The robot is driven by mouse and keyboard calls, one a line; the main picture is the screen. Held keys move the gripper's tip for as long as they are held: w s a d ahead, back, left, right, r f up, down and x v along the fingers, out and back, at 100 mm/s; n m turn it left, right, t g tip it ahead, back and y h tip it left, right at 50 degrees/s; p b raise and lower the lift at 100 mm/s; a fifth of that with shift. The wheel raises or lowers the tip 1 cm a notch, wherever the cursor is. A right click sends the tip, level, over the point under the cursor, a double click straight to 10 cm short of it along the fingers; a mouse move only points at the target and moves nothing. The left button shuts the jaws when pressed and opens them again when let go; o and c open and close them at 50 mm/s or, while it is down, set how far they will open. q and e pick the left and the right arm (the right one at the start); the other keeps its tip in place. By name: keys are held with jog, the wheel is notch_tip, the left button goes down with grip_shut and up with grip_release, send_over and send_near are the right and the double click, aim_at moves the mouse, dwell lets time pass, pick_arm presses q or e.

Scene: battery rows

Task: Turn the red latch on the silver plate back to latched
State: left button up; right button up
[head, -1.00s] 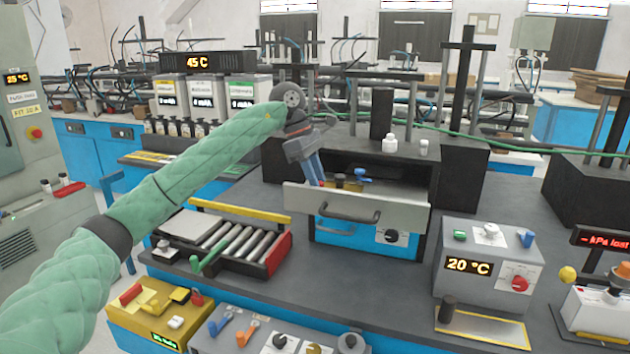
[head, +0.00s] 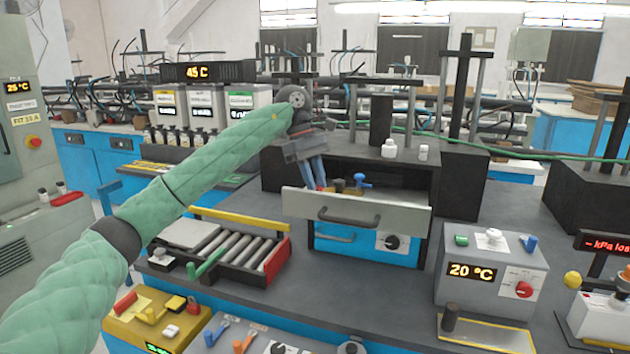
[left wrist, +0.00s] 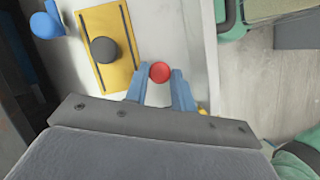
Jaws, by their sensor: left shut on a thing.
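The red latch (left wrist: 160,72) shows as a round red top between the blue fingertips of my left gripper (left wrist: 160,78) in the left wrist view. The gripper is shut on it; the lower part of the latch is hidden. In the head view my left gripper (head: 318,183) reaches down behind the grey front panel, with only a little red showing at its tips. The silver plate (left wrist: 195,40) is the pale surface around the latch in the left wrist view. My right gripper is not in view.
A yellow plate with a black knob (left wrist: 103,50) and a blue latch (left wrist: 47,22) sit beside the red latch. The grey front panel (head: 400,215) with its handle stands in front. A dark block (head: 465,185) rises to the right. A roller tray (head: 235,245) lies at the front left.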

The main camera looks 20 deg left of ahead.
pick_arm(q)
jog(key=o, duration=1)
jog(key=b+v, duration=0.1)
jog(key=v, duration=0.6)
jog(key=shift+a+r, duration=0.1)
jog(key=shift+r, duration=0.25)
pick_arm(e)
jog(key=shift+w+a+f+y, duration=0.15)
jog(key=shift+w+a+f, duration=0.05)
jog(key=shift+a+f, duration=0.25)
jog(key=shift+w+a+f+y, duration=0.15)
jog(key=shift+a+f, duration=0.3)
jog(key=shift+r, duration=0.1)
pick_arm(q)
jog(key=shift+f, duration=0.1)
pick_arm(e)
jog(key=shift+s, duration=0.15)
